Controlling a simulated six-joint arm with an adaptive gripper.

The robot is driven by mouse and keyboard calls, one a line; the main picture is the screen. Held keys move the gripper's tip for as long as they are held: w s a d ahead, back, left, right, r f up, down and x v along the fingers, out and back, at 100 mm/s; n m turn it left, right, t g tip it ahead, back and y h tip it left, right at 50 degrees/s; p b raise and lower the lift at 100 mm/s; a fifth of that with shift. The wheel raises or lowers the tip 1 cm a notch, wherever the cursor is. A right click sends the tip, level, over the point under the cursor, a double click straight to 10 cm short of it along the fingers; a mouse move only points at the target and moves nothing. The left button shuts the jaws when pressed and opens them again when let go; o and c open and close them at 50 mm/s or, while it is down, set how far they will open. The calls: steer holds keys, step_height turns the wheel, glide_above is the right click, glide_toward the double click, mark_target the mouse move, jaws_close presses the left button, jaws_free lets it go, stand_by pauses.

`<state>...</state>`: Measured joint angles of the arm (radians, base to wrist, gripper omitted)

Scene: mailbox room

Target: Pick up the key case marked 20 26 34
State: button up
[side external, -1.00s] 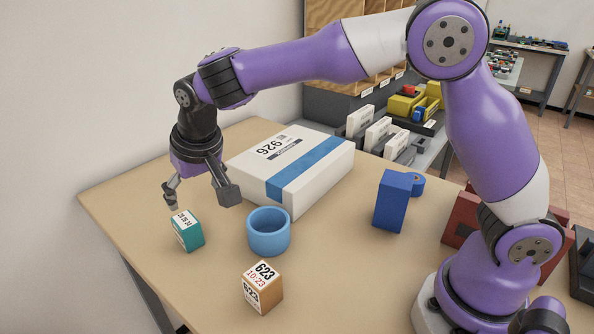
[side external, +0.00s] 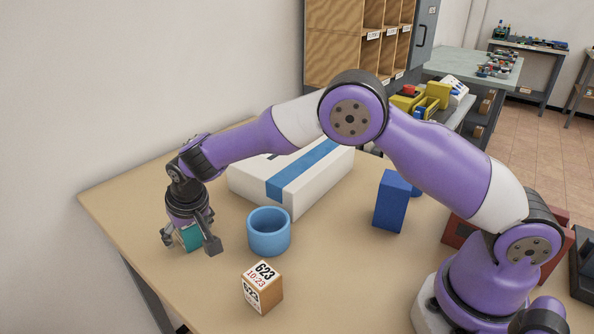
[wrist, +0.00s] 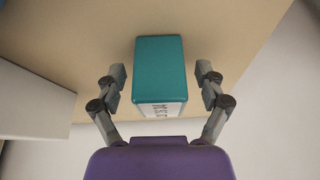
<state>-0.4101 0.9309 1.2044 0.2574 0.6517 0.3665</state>
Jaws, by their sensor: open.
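The key case is a small teal box with a white label (side external: 188,238). It stands on the table below my gripper, partly hidden by the fingers in the side external view. In the wrist view the teal case (wrist: 160,70) lies between the two fingers, with a visible gap on each side. Its white label faces my palm, and the digits are too small to read surely. My gripper (side external: 190,246) is open around the case, with its fingertips low beside it. It also shows in the wrist view (wrist: 160,84).
A light blue cup (side external: 269,232) stands just right of my gripper. A wooden box marked 623 (side external: 262,288) is nearer the front. A white parcel with a blue stripe (side external: 250,185) lies behind. A blue block (side external: 391,201) stands to the right.

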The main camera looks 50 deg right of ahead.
steer(key=c, duration=1.3)
steer(key=shift+r, duration=0.15)
